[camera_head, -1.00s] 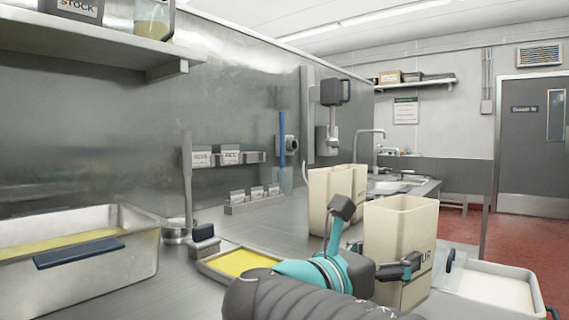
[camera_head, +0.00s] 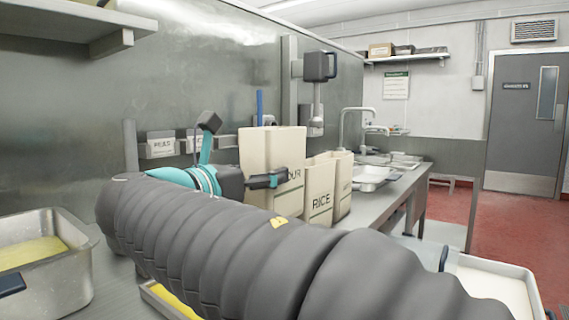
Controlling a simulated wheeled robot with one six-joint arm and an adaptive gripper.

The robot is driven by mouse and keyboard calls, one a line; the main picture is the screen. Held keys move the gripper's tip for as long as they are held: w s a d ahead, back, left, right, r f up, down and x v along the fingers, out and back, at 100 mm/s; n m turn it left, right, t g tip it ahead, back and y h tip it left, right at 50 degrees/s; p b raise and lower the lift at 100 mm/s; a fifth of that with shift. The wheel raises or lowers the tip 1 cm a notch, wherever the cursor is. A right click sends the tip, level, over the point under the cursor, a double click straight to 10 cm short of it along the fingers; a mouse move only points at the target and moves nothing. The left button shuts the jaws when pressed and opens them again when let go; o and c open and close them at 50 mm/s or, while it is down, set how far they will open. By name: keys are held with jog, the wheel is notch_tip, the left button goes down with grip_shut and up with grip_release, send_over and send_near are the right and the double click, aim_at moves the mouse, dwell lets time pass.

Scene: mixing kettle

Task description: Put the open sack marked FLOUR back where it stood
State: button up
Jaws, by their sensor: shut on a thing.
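The open cream sack marked FLOUR (camera_head: 272,148) stands upright left of the other sacks, with only "OUR" of its label showing. My gripper (camera_head: 268,181) is shut on it at its near side. My arm hides the sack's base, so I cannot tell whether it touches the counter. A cream sack marked RICE (camera_head: 320,192) stands just right of it on the steel counter (camera_head: 391,197). Another cream sack (camera_head: 343,178), its label unreadable, stands beside the RICE sack.
A steel pan with yellow contents (camera_head: 62,235) is at the left. A yellow-filled tray (camera_head: 166,303) is partly hidden below my arm. A white-filled container (camera_head: 500,275) is at the lower right. A blue-handled tool (camera_head: 259,108) and a label rack (camera_head: 160,148) are by the wall.

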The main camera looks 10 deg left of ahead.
aim_at(254, 204)
notch_tip(254, 204, down, 5)
jog(key=b, duration=0.5)
jog(key=shift+f+b, duration=0.4)
jog(key=shift+f, duration=0.9)
jog(key=shift+f, duration=0.35)
jog(key=o, duration=1.9)
jog(key=shift+p+v, duration=1.35)
jog(key=shift+v, duration=2.65)
